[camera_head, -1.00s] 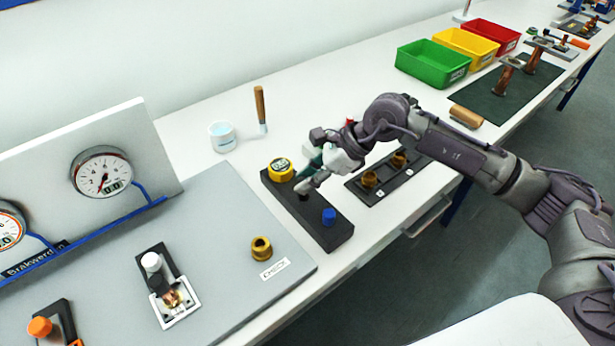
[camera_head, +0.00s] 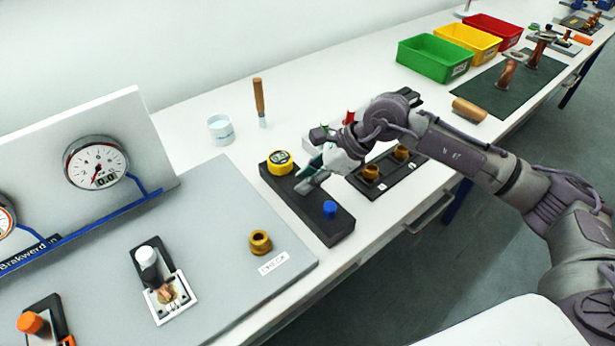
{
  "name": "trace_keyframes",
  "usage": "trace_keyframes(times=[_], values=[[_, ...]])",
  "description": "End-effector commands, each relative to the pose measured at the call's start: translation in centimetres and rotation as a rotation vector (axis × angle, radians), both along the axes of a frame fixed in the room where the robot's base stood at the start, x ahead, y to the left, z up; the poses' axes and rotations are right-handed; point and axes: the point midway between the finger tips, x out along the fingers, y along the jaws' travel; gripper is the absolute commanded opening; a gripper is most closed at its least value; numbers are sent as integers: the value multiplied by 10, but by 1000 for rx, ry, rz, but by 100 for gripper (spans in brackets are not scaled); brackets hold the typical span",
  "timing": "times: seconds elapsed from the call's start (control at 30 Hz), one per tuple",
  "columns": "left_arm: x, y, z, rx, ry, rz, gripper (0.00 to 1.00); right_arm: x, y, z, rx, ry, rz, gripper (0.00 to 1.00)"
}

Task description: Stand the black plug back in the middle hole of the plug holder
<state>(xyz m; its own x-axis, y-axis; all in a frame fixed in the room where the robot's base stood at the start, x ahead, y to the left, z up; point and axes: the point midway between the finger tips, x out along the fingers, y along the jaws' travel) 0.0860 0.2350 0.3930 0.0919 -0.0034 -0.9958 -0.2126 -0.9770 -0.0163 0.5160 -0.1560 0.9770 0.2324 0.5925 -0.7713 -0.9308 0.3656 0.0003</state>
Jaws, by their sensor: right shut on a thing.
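The plug holder (camera_head: 311,214) is a long black block beside the grey panel. A yellow-topped plug (camera_head: 280,162) stands at its far end and a blue plug (camera_head: 329,209) at its near end. My right gripper (camera_head: 305,184) reaches in from the right, low over the middle of the holder between these two plugs. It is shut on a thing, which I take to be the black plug. The plug and the middle hole are hidden by the fingers or lost against the black block, so I cannot tell how deep the plug sits. My left gripper is not in view.
A black plate with brass fittings (camera_head: 371,173) lies right of the holder, under my right forearm. A white cup (camera_head: 221,130) and a wooden-handled brush (camera_head: 260,103) stand behind. The grey panel (camera_head: 215,235) borders the holder on the left.

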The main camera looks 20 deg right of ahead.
Motion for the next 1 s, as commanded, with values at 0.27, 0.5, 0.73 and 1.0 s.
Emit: trace_keyframes(times=[0.27, 0.5, 0.73, 1.0], values=[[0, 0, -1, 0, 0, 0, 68, 0, 0, -1, 0, 0, 0, 55], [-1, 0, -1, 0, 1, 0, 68, 0, 0, -1, 0, 0, 0, 55], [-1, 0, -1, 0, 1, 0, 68, -4, -14, 16, -2, -4, -2, 55], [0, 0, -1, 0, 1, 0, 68, -18, -48, 60, -2, -3, -3, 55]])
